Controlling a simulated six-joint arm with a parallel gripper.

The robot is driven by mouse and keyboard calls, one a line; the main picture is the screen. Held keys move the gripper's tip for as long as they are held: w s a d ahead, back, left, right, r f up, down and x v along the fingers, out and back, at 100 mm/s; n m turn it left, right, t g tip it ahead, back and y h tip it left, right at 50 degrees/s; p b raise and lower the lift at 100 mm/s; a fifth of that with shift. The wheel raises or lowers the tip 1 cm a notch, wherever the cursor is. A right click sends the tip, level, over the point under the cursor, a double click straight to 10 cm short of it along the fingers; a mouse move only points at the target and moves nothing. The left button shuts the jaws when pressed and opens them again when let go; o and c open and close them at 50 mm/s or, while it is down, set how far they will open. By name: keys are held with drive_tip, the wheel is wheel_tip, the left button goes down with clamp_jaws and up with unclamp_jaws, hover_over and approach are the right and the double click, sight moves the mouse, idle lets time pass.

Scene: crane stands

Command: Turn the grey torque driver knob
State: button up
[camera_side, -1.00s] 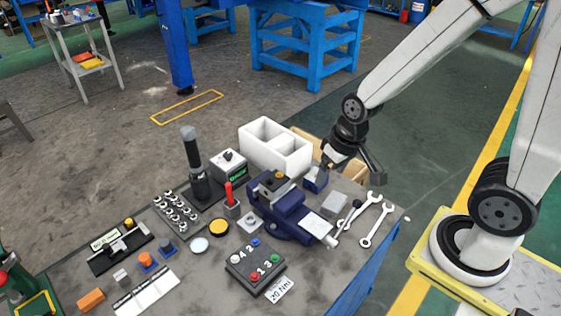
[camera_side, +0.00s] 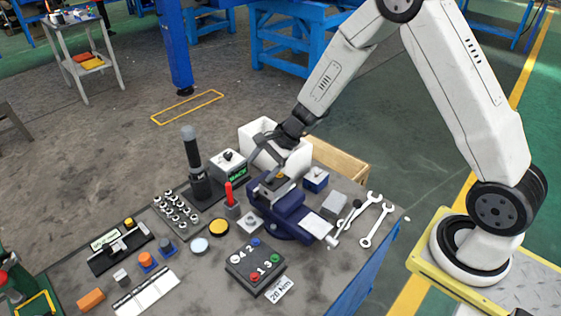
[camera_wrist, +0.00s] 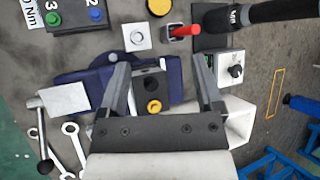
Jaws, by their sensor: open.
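The torque driver (camera_side: 195,165) stands upright on the bench in the side view, a tall black post with a grey knob (camera_side: 188,133) on top. In the wrist view its dark shaft (camera_wrist: 268,12) runs out at the upper right, and I cannot make out the grey knob there. My gripper (camera_side: 262,165) is above the blue vise, to the right of the driver and apart from it. In the wrist view my gripper (camera_wrist: 162,78) is open with empty jaws.
A dial box (camera_side: 229,166) and a red-handled lever (camera_side: 229,197) stand close to the driver. The blue vise (camera_side: 290,208) is under my gripper. A white two-part bin (camera_side: 254,130) stands behind. A socket rack (camera_side: 177,211) lies in front of the driver.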

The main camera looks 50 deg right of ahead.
sight(229, 154)
drive_tip(key=w+d+f+m+t, duration=0.1)
drive_tip(key=w+m, duration=0.1)
drive_tip(key=w, duration=0.1)
drive_tip(key=w+d+f+m+t, duration=0.1)
drive_tip(key=w+f+m, duration=0.1)
drive_tip(key=w+m, duration=0.1)
drive_tip(key=w+d+f+m+t, duration=0.1)
drive_tip(key=w+m+t, duration=0.1)
drive_tip(key=w, duration=0.1)
drive_tip(key=shift+f+y, duration=0.25)
drive_tip(key=shift+y, duration=0.15)
drive_tip(key=w+d+f+m+t+h, duration=0.2)
drive_tip(key=w+d+f+m+t, duration=0.2)
drive_tip(key=w+d+m, duration=0.2)
drive_tip(key=shift+d+f+m+t, duration=0.15)
drive_tip(key=shift+f+m+t, duration=0.15)
drive_tip(key=shift+m, duration=0.6)
drive_tip(key=shift+w, duration=0.1)
drive_tip(key=shift+x, duration=3.8)
drive_tip(key=shift+f, duration=0.1)
clamp_jaws()
